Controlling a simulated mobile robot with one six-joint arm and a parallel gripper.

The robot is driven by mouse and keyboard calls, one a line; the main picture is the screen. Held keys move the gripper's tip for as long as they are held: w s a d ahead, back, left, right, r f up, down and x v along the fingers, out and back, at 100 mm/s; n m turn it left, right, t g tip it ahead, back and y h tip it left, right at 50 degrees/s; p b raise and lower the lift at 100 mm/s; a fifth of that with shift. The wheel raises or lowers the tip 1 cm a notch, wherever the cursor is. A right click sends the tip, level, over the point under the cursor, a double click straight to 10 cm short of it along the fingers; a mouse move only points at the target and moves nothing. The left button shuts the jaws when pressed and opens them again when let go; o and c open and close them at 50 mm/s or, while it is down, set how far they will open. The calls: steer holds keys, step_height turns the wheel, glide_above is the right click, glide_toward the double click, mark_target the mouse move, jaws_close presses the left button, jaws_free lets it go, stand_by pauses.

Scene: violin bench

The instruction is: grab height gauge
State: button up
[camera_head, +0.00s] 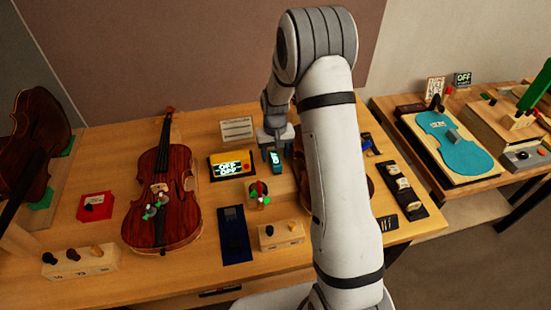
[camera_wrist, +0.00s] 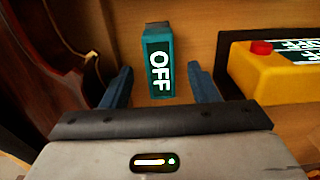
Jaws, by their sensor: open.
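The height gauge looks to be the small teal block (camera_head: 276,162) with a lit display, on the bench beside the yellow display unit. In the wrist view the teal block (camera_wrist: 158,62) shows "OFF" on its face and stands between and a little beyond my blue fingertips. My gripper (camera_head: 277,149) is just above the block in the head view. In the wrist view my gripper (camera_wrist: 162,72) is open, with a gap between each finger and the block. I cannot tell whether the fingers reach down beside it.
The yellow unit (camera_head: 231,165) with a red button sits close by. A violin (camera_head: 163,190) lies to the left. Another violin body (camera_wrist: 65,55) is near my gripper, partly hidden by my arm in the head view. A dark blue mat (camera_head: 235,235) and wooden block (camera_head: 281,235) lie nearer.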

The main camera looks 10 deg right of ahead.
steer(key=shift+f, duration=0.45)
steer(key=c, duration=1.1)
